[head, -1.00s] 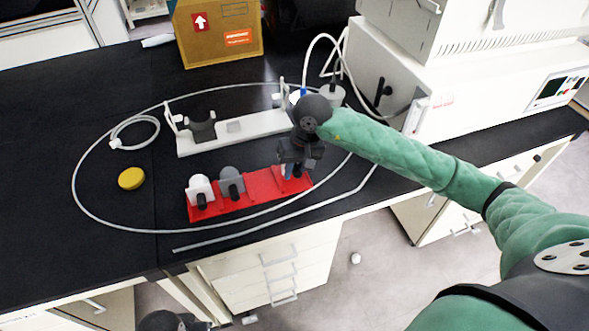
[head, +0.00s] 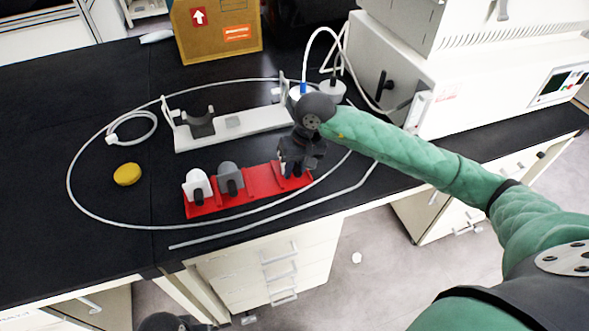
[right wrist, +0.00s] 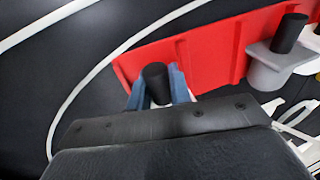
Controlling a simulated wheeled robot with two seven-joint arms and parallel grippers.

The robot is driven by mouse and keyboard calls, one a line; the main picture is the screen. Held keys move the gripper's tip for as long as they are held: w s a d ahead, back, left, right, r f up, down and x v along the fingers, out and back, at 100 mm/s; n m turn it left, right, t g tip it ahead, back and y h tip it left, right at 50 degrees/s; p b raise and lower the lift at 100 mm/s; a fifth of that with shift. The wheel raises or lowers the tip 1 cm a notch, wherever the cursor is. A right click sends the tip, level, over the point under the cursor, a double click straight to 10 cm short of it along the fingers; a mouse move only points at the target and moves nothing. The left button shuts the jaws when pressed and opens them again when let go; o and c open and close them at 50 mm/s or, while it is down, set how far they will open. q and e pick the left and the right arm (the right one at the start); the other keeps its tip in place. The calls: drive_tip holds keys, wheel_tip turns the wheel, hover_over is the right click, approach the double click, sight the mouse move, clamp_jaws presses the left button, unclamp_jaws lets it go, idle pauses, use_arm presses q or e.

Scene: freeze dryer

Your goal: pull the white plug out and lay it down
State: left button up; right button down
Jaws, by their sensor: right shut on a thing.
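My right gripper (head: 294,172) is at the right end of the red rack (head: 240,207). In the right wrist view its blue fingers (right wrist: 161,88) are shut on a plug with a black handle (right wrist: 155,76). A pale bit shows below the handle, but the fingers hide most of the plug's body. I cannot tell whether it still sits in the rack. A white plug (head: 198,184) and a grey plug (head: 229,178) stand upright in the rack's left part, each with a black handle. A dark part of my left arm shows at the bottom edge; its fingers are not clear.
A white stand (head: 232,136) with a dark clip lies behind the rack. A thin white tube (head: 82,205) loops around both. A yellow disc (head: 127,174) lies to the left. A cardboard box (head: 216,30) and the white machine (head: 465,85) stand behind. The left of the bench is clear.

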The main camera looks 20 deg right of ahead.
drive_tip(key=c, duration=1.2)
unclamp_jaws()
drive_tip(key=shift+v, duration=4)
